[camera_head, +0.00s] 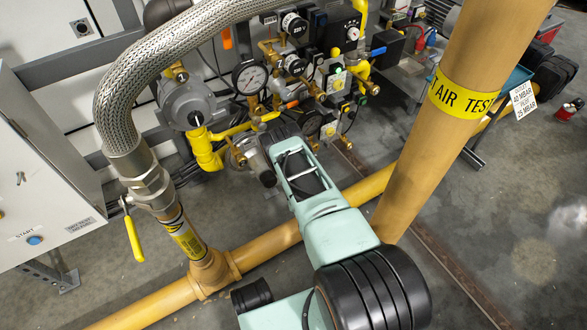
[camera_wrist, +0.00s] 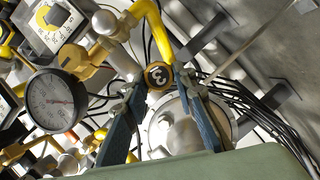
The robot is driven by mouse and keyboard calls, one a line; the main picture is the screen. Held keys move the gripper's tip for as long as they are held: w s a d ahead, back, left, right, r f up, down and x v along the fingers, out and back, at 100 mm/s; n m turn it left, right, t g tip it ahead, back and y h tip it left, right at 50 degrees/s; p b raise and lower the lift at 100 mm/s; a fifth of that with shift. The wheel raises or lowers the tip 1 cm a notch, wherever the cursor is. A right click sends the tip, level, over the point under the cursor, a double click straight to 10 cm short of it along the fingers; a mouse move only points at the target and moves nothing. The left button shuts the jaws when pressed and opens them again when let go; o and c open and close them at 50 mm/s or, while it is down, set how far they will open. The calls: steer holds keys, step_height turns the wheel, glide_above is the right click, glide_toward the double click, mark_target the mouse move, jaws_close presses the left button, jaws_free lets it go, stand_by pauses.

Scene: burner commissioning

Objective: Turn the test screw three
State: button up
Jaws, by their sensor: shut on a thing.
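The test screw three (camera_wrist: 157,76) shows in the wrist view as a small round cap with a yellow rim and a "3" that appears rotated. My gripper (camera_wrist: 160,88) has its two dark blue fingers on either side of it, shut on it. The exact contact at the fingertips is hard to see. In the head view my arm reaches to the pipework below the gauges, and its end hides the screw and my fingers.
A dial gauge (camera_wrist: 55,100) sits close left of my fingers in the wrist view; a pressure gauge (camera_head: 250,77) shows in the head view. Yellow pipework, a braided hose (camera_head: 115,105) and a thick "AIR TEST" pipe (camera_head: 455,95) crowd the arm. Black cables run at the wrist view's right.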

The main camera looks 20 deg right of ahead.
steer(key=n+t, duration=0.1)
steer(key=n, duration=0.2)
steer(key=n+t+h, duration=0.1)
steer(key=n, duration=0.2)
steer(key=f+n+t, duration=0.1)
steer(key=n, duration=0.1)
steer(key=shift+s+d+n, duration=0.1)
steer(key=shift+n, duration=0.3)
steer(key=shift+r+n+t, duration=0.1)
steer(key=shift+n+t, duration=0.2)
steer(key=shift+t, duration=0.1)
steer(key=o, duration=1.2)
steer(key=shift+c, duration=0.2)
steer(key=shift+r, duration=0.1)
